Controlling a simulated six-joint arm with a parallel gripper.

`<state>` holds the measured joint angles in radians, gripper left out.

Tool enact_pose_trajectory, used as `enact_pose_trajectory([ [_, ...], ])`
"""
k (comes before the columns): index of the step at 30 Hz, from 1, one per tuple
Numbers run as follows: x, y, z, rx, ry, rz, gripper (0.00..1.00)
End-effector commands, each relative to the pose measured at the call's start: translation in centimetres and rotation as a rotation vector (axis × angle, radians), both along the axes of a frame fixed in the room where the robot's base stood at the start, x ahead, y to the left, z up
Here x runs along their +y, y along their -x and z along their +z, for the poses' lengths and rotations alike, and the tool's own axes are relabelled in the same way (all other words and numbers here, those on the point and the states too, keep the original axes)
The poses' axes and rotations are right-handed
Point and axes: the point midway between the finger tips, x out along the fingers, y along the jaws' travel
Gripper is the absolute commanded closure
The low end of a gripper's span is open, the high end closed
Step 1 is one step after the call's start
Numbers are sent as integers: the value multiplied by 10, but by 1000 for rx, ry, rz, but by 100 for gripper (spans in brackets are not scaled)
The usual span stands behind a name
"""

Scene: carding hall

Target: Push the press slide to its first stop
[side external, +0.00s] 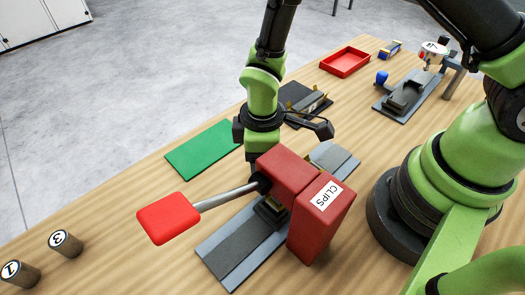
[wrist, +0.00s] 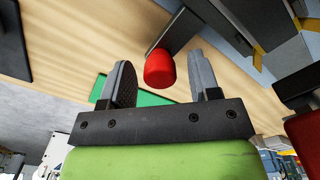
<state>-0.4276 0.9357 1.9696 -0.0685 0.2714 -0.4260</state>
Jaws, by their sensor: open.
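In the wrist view a red round knob (wrist: 160,70) sits on the end of a dark grey bar (wrist: 185,32), which runs up to a grey block with yellow brackets (wrist: 259,50). This looks like the slide station (side external: 305,103) with a dark base behind my gripper in the side view; its knob is hidden there. My gripper (wrist: 161,62) is open, its fingers to either side of the knob in the picture; contact cannot be told. In the side view my gripper (side external: 262,150) points down behind the red CLIPS press, which hides its fingertips.
The red CLIPS press (side external: 322,215) with its red-handled lever (side external: 168,218) stands close in front of my gripper. A green mat (side external: 203,149) lies left. A red tray (side external: 345,62) and a blue-knobbed station (side external: 405,95) are farther back. Numbered cylinders (side external: 66,243) stand front left.

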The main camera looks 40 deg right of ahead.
Motion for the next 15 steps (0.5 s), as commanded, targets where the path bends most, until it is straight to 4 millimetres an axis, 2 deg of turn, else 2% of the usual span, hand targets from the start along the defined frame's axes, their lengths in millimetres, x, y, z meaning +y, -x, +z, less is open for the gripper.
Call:
enact_pose_trajectory([
  [5, 0, 0, 10, -1, -1, -1, 44],
  [15, 0, -1, 71, -6, -3, 0, 44],
])
